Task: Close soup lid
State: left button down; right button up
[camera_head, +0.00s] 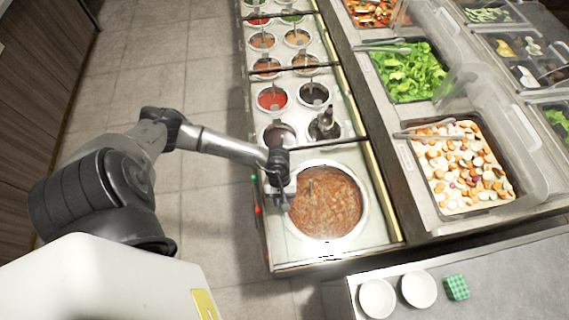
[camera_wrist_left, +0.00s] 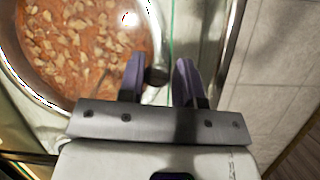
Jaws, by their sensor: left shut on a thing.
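The round soup well (camera_head: 327,203) holds a reddish-brown soup with pale chunks and has a bright metal rim. It also shows at the upper left of the left wrist view (camera_wrist_left: 75,45). No separate lid can be made out clearly over the soup. My left gripper (camera_head: 284,203) is at the left rim of the well. In the left wrist view its two purple fingers (camera_wrist_left: 160,78) stand either side of a dark round knob (camera_wrist_left: 157,76), beside the well rim. What the knob belongs to is unclear. My right gripper is not in view.
Small sauce wells (camera_head: 272,97) run in rows behind the soup well. Food pans with greens (camera_head: 409,70) and diced food (camera_head: 462,165) stand to the right. Two white bowls (camera_head: 418,289) and a green checked block (camera_head: 456,287) are on the front counter. Floor is clear at left.

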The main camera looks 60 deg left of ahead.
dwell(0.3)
pick_arm(q)
jog(key=c, duration=0.9)
grip_release()
jog(key=shift+b+v, duration=0.85)
jog(key=shift+v, duration=6.1)
jog(key=shift+c, duration=0.3)
